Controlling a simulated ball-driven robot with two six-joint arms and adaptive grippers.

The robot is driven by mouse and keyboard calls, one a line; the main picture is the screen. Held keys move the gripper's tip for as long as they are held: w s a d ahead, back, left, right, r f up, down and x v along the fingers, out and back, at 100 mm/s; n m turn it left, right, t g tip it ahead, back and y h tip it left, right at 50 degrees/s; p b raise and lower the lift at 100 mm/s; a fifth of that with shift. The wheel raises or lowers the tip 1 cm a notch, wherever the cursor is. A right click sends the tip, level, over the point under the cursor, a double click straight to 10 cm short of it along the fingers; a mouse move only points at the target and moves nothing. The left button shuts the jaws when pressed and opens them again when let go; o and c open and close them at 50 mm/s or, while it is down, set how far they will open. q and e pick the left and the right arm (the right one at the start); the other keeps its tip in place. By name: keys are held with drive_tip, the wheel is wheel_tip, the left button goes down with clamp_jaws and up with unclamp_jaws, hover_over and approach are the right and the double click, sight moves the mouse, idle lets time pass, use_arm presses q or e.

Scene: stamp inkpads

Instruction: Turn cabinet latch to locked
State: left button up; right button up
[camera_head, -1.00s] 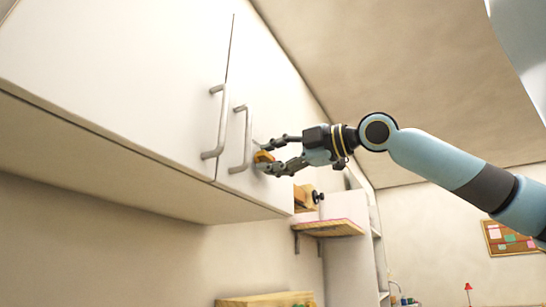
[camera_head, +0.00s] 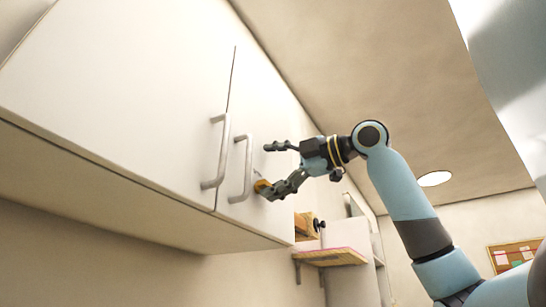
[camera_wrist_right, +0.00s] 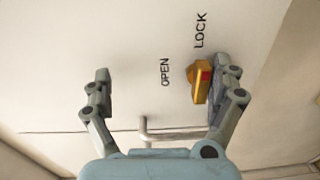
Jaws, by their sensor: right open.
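The cabinet latch (camera_wrist_right: 200,84) is a small yellow-orange knob with a red mark, on the white cabinet door. The word OPEN (camera_wrist_right: 165,72) is printed to its left and LOCK (camera_wrist_right: 201,30) above it in the right wrist view. I cannot tell for sure which word it points to. My right gripper (camera_wrist_right: 163,88) is open, its fingers wide apart. One finger is right beside the latch, partly overlapping it in view; the other is well to the left. In the head view, the lower finger of my right gripper (camera_head: 266,170) partly hides the latch (camera_head: 262,186). My left gripper is not in view.
Two metal bar handles stick out from the cabinet doors, the nearer one (camera_head: 246,168) just left of the gripper. A wooden wall shelf (camera_head: 330,257) sits below and right of the cabinet. The space right of the gripper is open.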

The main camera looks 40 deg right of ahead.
sight(261, 150)
drive_tip(key=shift+o, duration=0.8)
wheel_tip(261, 150, up, 5)
drive_tip(key=shift+a+f, duration=0.1)
drive_tip(key=shift+r, duration=0.4)
drive_tip(key=shift+s+d+r, duration=0.2)
drive_tip(key=shift+g+h, duration=0.6)
drive_tip(key=shift+g, duration=0.2)
drive_tip(key=f, duration=0.4)
drive_tip(key=shift+w+d+f, duration=0.15)
drive_tip(key=shift+d, duration=0.1)
drive_tip(key=shift+s, duration=0.45)
drive_tip(key=shift+c, duration=0.3)
drive_tip(key=shift+s+d, duration=0.1)
drive_tip(key=shift+s, duration=0.4)
drive_tip(key=c, duration=0.7)
drive_tip(key=b+v, duration=0.1)
drive_tip(key=v, duration=0.2)
drive_tip(key=f+b+v, duration=0.1)
drive_tip(key=v, duration=0.3)
drive_tip(key=f+b+v, duration=0.1)
drive_tip(key=v, duration=0.2)
drive_tip(key=shift+s+d+f, duration=0.1)
drive_tip(key=shift+s+d, duration=0.15)
drive_tip(key=shift+s, duration=0.1)
drive_tip(key=shift+c, duration=0.2)
